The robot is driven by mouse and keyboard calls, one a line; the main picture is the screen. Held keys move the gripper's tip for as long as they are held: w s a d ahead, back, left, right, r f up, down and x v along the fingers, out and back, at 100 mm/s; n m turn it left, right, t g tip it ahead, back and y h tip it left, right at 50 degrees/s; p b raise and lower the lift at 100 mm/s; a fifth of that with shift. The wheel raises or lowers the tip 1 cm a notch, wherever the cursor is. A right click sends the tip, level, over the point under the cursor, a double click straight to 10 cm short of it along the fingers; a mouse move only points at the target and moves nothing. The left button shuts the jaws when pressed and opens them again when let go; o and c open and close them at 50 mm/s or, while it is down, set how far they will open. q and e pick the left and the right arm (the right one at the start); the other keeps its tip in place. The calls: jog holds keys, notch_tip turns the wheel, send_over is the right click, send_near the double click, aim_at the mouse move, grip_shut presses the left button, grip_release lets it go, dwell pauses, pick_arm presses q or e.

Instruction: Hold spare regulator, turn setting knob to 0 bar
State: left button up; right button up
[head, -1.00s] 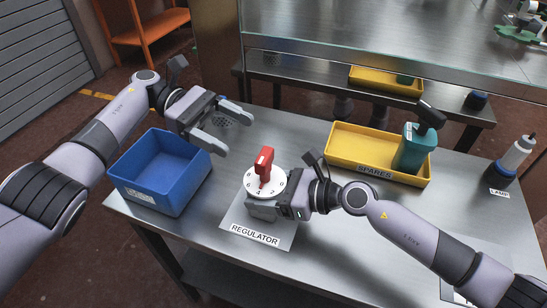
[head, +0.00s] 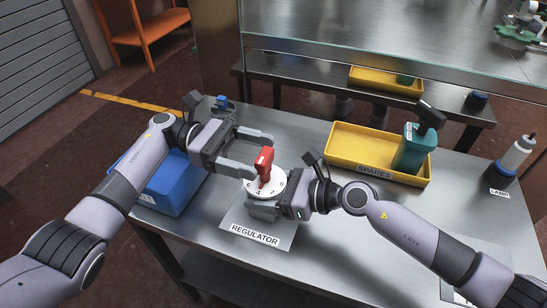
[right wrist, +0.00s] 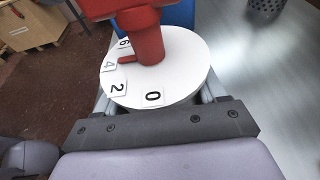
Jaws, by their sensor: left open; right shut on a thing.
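The regulator has a white round dial (head: 278,188) and a red knob (head: 265,166), and sits at the mat labelled REGULATOR (head: 256,238). In the right wrist view the dial (right wrist: 185,70) shows 0, 2, 4 and 6, and the small red pointer (right wrist: 128,59) of the knob is at the 4. My right gripper (head: 264,207) is shut on the regulator's body below the dial, from the right. My left gripper (head: 259,155) is open at the knob, one finger beyond it and one on its near left side. I cannot tell if they touch it.
A blue bin (head: 172,190) stands left, partly under my left arm. A yellow SPARES tray (head: 345,150) holds a teal bottle-like item (head: 414,148). A LAMP-labelled bottle (head: 515,155) stands far right. A small blue item (head: 222,103) is at the back left.

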aim_at(259, 156)
pick_arm(q)
jog(key=shift+x, duration=2.25)
jog(key=shift+c, duration=0.3)
jog(key=c, duration=0.9)
